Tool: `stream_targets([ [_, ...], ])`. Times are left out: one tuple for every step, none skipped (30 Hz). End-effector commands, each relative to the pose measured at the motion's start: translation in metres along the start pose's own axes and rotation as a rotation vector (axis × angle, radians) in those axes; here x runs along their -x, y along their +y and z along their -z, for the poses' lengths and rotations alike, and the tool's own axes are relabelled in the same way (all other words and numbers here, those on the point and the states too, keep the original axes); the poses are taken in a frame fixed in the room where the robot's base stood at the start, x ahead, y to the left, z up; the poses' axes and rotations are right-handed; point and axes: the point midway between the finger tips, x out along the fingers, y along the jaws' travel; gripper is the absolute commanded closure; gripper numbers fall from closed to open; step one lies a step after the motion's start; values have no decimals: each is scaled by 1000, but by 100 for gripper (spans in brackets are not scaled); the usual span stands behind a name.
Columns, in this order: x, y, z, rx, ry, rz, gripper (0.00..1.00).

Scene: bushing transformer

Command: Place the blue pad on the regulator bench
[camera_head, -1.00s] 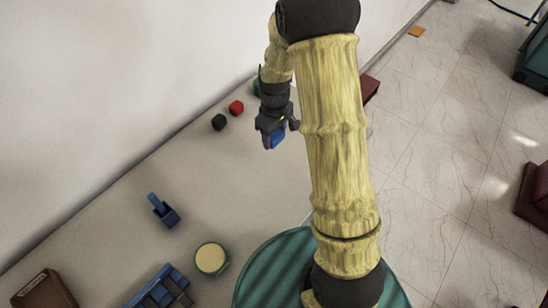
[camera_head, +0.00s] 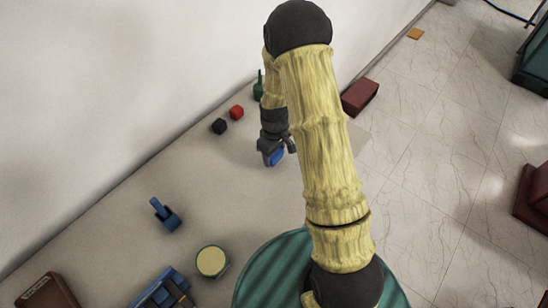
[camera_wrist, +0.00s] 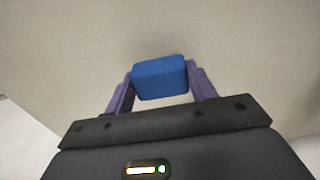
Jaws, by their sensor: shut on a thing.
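The blue pad (camera_head: 275,157) is a small blue block with rounded edges. My gripper (camera_head: 272,150) is shut on it, over the pale surface in the upper middle of the head view. In the wrist view, the blue pad (camera_wrist: 160,78) sits between the two purple-grey fingers of my gripper (camera_wrist: 160,85). The head view does not clearly show whether the pad touches the surface below. I cannot tell which thing is the regulator bench; no label for it is readable.
A black block (camera_head: 219,126), a red block (camera_head: 236,112) and a green item (camera_head: 258,88) lie near the wall. A blue holder (camera_head: 166,215), a round cream-topped item (camera_head: 212,261), a blue fixture (camera_head: 163,290) and a brown box (camera_head: 48,292) stand lower left. A dark red box (camera_head: 360,97) is right.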

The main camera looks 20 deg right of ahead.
Motion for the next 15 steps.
stream_targets([
  [-7,-1,-1,0,-4,3,63],
  [-11,-1,-1,0,-4,3,63],
  [-16,-1,-1,0,-4,3,63],
  [-20,-1,-1,-1,-4,3,63],
  [-22,-1,-1,-1,-3,2,63],
  [-26,-1,-1,-1,-3,2,63],
  [-27,-1,-1,-1,-3,2,63],
  [-28,-1,0,-1,-2,1,63],
  [-29,-1,0,-1,-1,1,63],
  [-29,0,0,-1,-1,1,63],
  [-29,0,0,0,-1,1,63],
  [-29,0,0,0,-1,1,63],
  [-29,0,0,0,-1,1,63],
  [-29,0,0,0,-1,1,63],
  [-29,0,0,0,-1,1,63],
])
